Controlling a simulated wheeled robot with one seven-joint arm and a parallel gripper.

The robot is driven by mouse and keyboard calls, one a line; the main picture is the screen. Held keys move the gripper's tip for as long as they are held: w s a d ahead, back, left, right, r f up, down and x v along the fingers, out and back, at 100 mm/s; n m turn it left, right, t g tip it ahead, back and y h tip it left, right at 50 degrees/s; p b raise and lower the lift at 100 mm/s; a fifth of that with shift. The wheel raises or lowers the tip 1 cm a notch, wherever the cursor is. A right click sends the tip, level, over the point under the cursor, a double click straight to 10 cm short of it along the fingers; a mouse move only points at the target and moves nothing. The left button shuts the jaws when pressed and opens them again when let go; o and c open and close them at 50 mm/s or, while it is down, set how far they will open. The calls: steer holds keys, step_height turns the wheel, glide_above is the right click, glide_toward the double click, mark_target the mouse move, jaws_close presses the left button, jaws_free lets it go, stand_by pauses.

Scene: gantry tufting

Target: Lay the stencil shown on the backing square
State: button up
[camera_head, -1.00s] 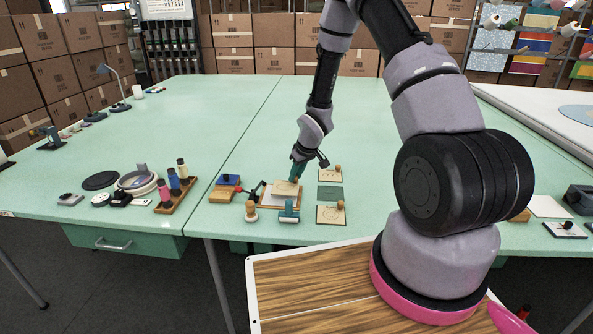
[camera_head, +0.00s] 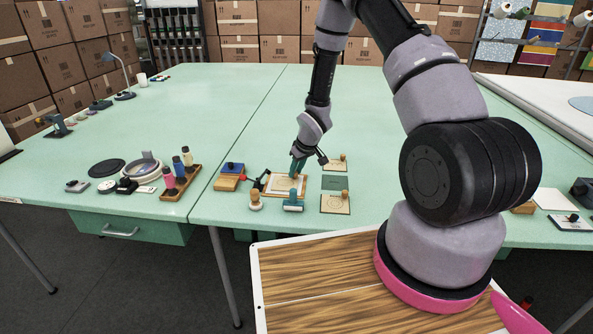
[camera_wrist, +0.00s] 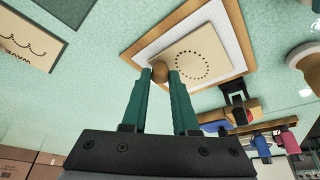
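My gripper (camera_head: 297,172) is over the wooden board (camera_head: 272,194) that bears the white backing square (camera_head: 277,191). In the wrist view my green fingers (camera_wrist: 160,80) are closed around the round wooden knob (camera_wrist: 159,72) of a beige stencil with a ring of dark dots (camera_wrist: 212,50). The stencil is over the backing square (camera_wrist: 160,45), with white showing around parts of it. I cannot tell whether it touches the square. Two other knobbed stencils lie to the right, a far one (camera_head: 334,160) and a near one (camera_head: 331,204). A wavy-dotted stencil (camera_wrist: 22,42) shows in the wrist view.
A bare green mat (camera_head: 335,183) lies between the two other stencils. A wooden rack of spools (camera_head: 182,183) is farther left.

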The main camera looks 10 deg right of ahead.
steer(key=o, duration=0.4)
steer(key=shift+r, duration=0.1)
steer(key=v, duration=1)
steer(key=shift+s+d+r, duration=0.1)
steer(key=shift+s+r, duration=0.05)
steer(key=shift+r, duration=0.15)
steer(key=shift+r, duration=0.1)
steer(key=s+d+r+m+t+h, duration=0.1)
steer(key=s+d+r+m, duration=0.15)
steer(key=r, duration=0.85)
steer(key=s+d+r+m+t+h, duration=0.15)
steer(key=s+d+r, duration=0.25)
steer(key=r, duration=0.8)
steer(key=s+r+m, duration=0.2)
steer(key=s+r, duration=0.2)
steer(key=s, duration=0.2)
steer(key=s+r+m+y, duration=0.1)
steer(key=s+r, duration=0.4)
steer(key=s, duration=0.2)
steer(key=s+a+r+m+y, duration=0.1)
steer(key=s+r+m, duration=0.1)
steer(key=s+r, duration=0.3)
steer(key=shift+s+a+r+m+t+y, duration=0.1)
steer(key=shift+s+m+t+y, duration=0.1)
steer(key=shift+s, duration=0.4)
steer(key=shift+s+r+m+t+y, duration=0.1)
steer(key=shift+s+t, duration=0.05)
steer(key=shift+s, duration=0.45)
